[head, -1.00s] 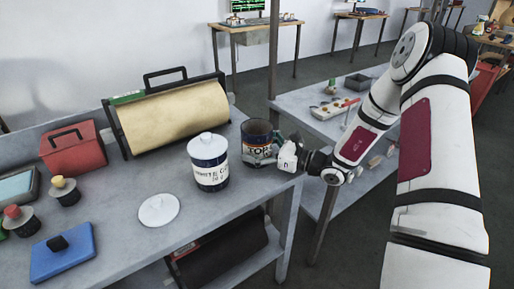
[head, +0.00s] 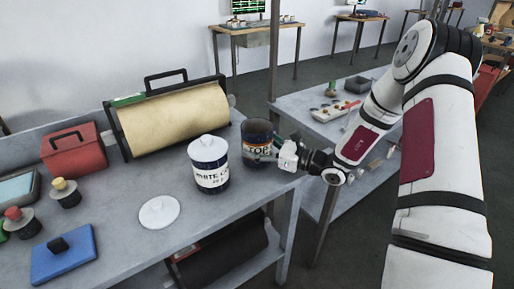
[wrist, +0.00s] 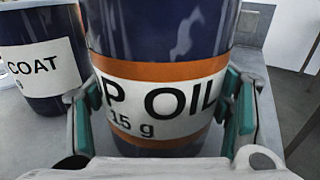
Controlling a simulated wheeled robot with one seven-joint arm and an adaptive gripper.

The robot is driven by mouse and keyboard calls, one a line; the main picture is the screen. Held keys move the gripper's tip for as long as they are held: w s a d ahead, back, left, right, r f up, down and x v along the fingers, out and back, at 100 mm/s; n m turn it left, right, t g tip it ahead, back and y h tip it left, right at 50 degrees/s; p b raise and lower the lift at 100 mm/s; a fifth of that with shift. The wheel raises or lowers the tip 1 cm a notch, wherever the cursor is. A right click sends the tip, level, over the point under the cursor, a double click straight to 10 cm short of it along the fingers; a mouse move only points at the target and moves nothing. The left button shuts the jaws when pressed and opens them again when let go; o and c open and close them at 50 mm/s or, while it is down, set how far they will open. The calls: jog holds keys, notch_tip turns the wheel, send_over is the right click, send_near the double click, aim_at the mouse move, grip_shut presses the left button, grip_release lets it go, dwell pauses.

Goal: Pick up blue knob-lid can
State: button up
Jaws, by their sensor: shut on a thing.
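My gripper (head: 274,152) is shut on a dark blue can (head: 257,133) at the right end of the table. This can has orange bands and a white label; in the wrist view (wrist: 170,72) the label reads "P OIL" and "15 g", with a finger pressed on each side. No knob lid shows on it in the head view. I cannot tell whether its base is off the table. A dark blue can with a white knob lid (head: 209,178) stands upright just left of it, apart from my gripper. Its label ends in "COAT" in the wrist view (wrist: 40,68).
A white round lid (head: 159,212) lies flat on the grey table (head: 120,185). A blue block with a black knob (head: 63,256) and small knobbed pots (head: 65,192) stand left. A yellowish roll (head: 175,115) and red box (head: 75,150) are behind.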

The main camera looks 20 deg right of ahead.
notch_tip(320, 180, up, 2)
jog(key=shift+r, duration=0.25)
jog(key=shift+s+r, duration=0.1)
jog(key=shift+s, duration=0.2)
jog(key=shift+s+r+n+g+y+p, duration=0.25)
jog(key=shift+s+g+p, duration=0.1)
jog(key=shift+s, duration=1.55)
jog(key=shift+s+r+n+g+y+p, duration=0.15)
jog(key=shift+s+n+g+y+p, duration=0.15)
jog(key=shift+s, duration=1.6)
jog(key=shift+s+r+n+g+y+p, duration=0.25)
jog(key=shift+s+g, duration=0.1)
jog(key=shift+s, duration=1.55)
notch_tip(320, 180, up, 21)
jog(key=m+t+h+p, duration=0.4)
jog(key=t+h+p, duration=0.1)
jog(key=p, duration=2.2)
jog(key=shift+w+f+m+h, duration=0.15)
jog(key=shift+w+m+h, duration=0.05)
jog(key=shift+m+h, duration=0.2)
